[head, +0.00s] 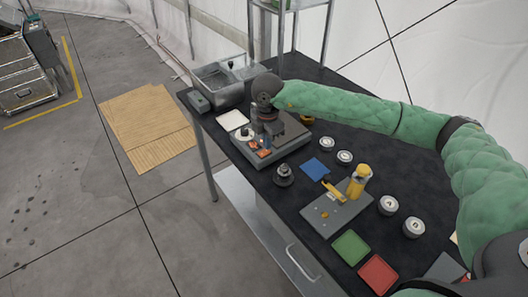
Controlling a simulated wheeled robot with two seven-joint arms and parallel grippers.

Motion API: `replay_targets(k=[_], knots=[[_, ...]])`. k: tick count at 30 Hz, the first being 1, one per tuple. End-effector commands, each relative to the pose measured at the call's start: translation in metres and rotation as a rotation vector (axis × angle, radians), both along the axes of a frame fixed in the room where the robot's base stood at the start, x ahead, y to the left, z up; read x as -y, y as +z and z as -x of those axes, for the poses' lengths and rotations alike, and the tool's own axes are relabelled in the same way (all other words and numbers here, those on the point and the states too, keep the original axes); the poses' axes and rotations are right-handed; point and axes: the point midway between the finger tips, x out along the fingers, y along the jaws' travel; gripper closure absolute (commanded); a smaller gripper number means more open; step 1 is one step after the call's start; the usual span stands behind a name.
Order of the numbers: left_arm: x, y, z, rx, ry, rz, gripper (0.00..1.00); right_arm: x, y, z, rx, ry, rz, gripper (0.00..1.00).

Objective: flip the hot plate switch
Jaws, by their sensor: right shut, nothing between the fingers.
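A flat grey unit (267,158) stands on the black table, left of its middle. It looks like the hot plate, with small orange-red parts on its near side, but I cannot tell which of them is the switch. My right arm, in a green padded sleeve, reaches in from the right. My right gripper (268,138) points down over this unit and hides part of its top. The gripper is shut and empty. I cannot tell whether its tips touch the unit. My left gripper is not in view.
On the black table (240,160) a metal basin (218,82) stands at the back left. A dark knob-like piece (283,175), a blue square (314,168), a grey plate with yellow parts (338,212), several round weights, and green (350,247) and red (379,274) squares lie nearer.

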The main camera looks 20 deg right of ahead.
Motion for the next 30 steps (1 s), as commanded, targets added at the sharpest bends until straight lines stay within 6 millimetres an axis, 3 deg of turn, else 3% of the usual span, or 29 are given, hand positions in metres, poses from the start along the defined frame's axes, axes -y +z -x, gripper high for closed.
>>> replay_targets(k=[30], knots=[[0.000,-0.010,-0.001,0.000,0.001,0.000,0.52,0.000,-0.013,0.000,0.000,0.000,0.000,1.00]])
